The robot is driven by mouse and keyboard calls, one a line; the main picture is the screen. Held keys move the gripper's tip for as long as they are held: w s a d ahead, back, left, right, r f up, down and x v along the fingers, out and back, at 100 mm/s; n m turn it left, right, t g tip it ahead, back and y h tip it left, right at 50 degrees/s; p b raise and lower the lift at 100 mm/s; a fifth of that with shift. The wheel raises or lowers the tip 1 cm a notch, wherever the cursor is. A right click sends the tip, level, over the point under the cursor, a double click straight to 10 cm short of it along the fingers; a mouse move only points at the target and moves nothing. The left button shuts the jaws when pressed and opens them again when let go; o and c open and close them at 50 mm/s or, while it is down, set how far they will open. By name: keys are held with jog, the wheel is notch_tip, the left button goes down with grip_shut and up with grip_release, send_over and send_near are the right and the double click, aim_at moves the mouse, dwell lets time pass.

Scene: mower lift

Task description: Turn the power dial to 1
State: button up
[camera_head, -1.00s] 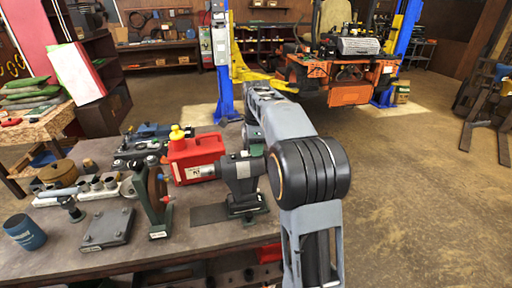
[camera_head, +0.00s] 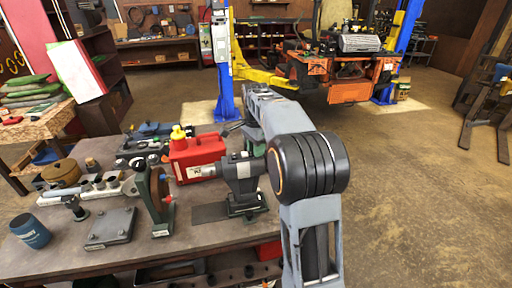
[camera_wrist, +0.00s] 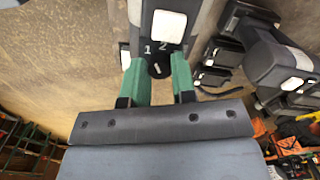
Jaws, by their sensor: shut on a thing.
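The power dial (camera_wrist: 159,66) is a small dark knob with a short pale mark, seen in the wrist view. The digits 1 and 2 stand on the dark face above it, 1 to the left and 2 to the right. I cannot tell for sure which digit the mark points at. My gripper (camera_wrist: 159,72) has its two green fingers shut on the dial, one on each side. The grey housing (camera_wrist: 143,18) around the dial carries pale panels. In the head view my arm reaches away from me, and the dial is not discernible there.
A blue lift post (camera_head: 224,85) with a grey control box (camera_head: 220,42) stands beyond my arm. An orange mower (camera_head: 350,80) sits on the yellow lift behind it. A workbench (camera_head: 150,258) with a red can (camera_head: 196,155) and tools lies left.

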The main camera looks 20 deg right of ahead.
dwell(0.4)
jog(key=o, duration=0.9)
jog(key=shift+o, duration=0.2)
jog(key=shift+r, duration=0.1)
notch_tip(320, 180, up, 14)
jog(key=p, duration=0.1)
jog(key=shift+w+f, duration=0.2)
